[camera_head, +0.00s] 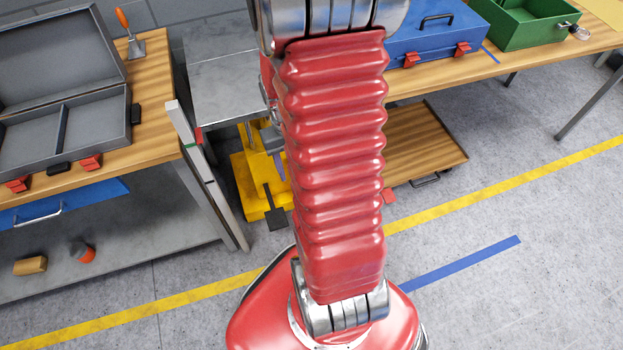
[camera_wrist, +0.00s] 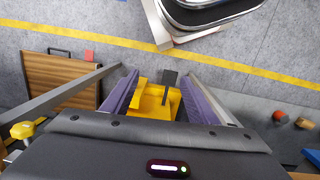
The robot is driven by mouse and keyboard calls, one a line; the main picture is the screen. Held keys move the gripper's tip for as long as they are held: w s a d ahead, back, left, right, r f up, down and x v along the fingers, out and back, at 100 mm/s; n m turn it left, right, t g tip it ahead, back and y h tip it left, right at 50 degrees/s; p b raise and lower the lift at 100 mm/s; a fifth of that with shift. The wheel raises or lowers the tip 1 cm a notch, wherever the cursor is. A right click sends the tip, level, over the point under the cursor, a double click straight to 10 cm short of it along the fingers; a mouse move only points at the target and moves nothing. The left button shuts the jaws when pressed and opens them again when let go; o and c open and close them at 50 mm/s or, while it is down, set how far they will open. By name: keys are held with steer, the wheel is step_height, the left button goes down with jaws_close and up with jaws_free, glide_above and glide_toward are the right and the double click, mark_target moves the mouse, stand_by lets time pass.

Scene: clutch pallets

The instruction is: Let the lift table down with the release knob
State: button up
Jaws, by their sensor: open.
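The lift table's grey metal top (camera_head: 215,88) stands raised at about bench height in the head view. Its yellow base (camera_head: 250,188) and a dark pedal (camera_head: 275,217) show below, partly hidden by my arm. In the wrist view the yellow base (camera_wrist: 157,105) and the dark pedal (camera_wrist: 169,78) show beyond and between the purple-padded fingers of my gripper (camera_wrist: 162,88). My gripper is open, with nothing visibly held. A yellow knob-like piece (camera_wrist: 22,128) shows at the wrist view's left edge; I cannot tell whether it is the release knob.
A left workbench (camera_head: 155,85) carries an open grey case (camera_head: 63,85). The right bench (camera_head: 545,50) carries a blue toolbox (camera_head: 430,35) and an open green box (camera_head: 525,22). A low wooden platform (camera_head: 420,140) stands beside the lift table. The floor in front is clear.

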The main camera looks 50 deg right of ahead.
steer(key=s+d+f, duration=0.2)
steer(key=d+f, duration=0.1)
steer(key=f, duration=0.6)
steer(key=s+d+f+m, duration=0.1)
steer(key=s+d+f, duration=0.2)
steer(key=f, duration=0.6)
steer(key=s+d+f, duration=0.2)
steer(key=d+f, duration=0.2)
steer(key=f, duration=0.5)
steer(key=s+a+f+t+h, duration=0.1)
steer(key=s+a+f+t, duration=0.15)
steer(key=f, duration=0.85)
steer(key=s+a+f+t+h, duration=0.1)
steer(key=s+a+f+t, duration=0.15)
steer(key=f, duration=0.85)
steer(key=w+d+r+n+t+h, duration=0.2)
steer(key=w+d+r+t+h, duration=0.4)
steer(key=w+d+r+t, duration=0.1)
steer(key=shift+w+d+r, duration=0.25)
steer(key=shift+w+r, duration=0.1)
steer(key=shift+w, duration=0.1)
steer(key=shift+w, duration=0.1)
steer(key=x, duration=1.3)
steer(key=shift+w+d+f, duration=0.15)
steer(key=shift+w+d, duration=0.05)
steer(key=shift+w, duration=0.1)
